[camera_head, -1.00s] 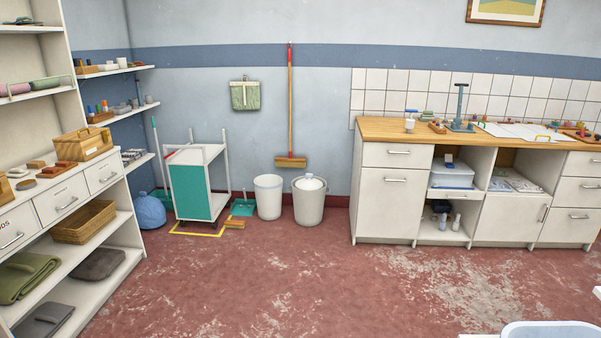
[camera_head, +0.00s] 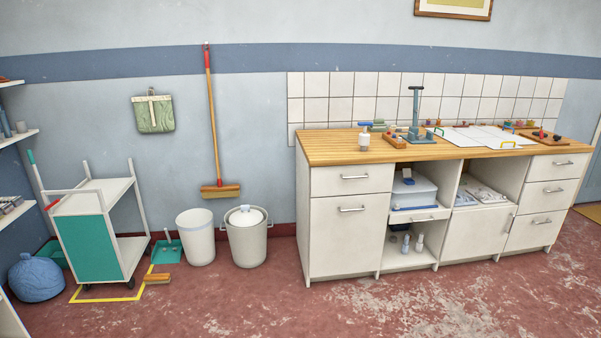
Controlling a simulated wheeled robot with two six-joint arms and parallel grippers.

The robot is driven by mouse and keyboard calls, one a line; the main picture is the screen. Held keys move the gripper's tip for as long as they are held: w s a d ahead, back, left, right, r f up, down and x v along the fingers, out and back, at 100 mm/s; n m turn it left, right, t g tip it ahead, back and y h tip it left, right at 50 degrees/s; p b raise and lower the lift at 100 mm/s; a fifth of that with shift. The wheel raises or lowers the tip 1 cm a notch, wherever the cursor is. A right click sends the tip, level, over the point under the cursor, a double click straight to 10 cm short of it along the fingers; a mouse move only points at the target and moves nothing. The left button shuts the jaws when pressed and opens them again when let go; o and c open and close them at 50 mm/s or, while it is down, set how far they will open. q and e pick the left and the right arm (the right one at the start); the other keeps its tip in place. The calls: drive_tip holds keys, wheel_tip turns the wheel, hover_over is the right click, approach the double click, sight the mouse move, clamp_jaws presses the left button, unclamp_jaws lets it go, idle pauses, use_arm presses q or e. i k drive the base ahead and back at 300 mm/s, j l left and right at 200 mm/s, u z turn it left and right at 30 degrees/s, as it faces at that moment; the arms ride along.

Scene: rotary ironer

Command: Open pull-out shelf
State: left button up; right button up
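A white cabinet unit (camera_head: 345,245) with a wooden worktop stands against the tiled wall at the right. In its open middle bay, a thin shelf front (camera_head: 418,215) with a small handle sits under a clear plastic box (camera_head: 413,192) with a blue item on top. This shelf looks pushed in, level with the cabinet front. Bottles stand in the space below it. Another open bay to its right holds folded or printed items (camera_head: 484,193) above a door. Neither of my grippers is in view.
A white and green trolley (camera_head: 88,245), a blue bag (camera_head: 36,278), two buckets (camera_head: 196,238) and a broom (camera_head: 215,130) stand along the wall at left and centre. The red floor (camera_head: 420,300) before the cabinet is clear.

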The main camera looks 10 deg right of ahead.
sight(427, 213)
drive_tip(key=i+z, duration=0.2)
drive_tip(key=i, duration=0.35)
drive_tip(key=i+j+z, duration=0.15)
drive_tip(key=i, duration=0.4)
drive_tip(key=i+j+z, duration=0.2)
drive_tip(key=i, duration=0.35)
drive_tip(key=i+l+z, duration=0.25)
drive_tip(key=i+z, duration=0.15)
drive_tip(key=i+l+z, duration=0.15)
drive_tip(key=i+z, duration=0.6)
drive_tip(key=i+j+z, duration=0.2)
drive_tip(key=i+z, duration=0.2)
drive_tip(key=i, duration=0.1)
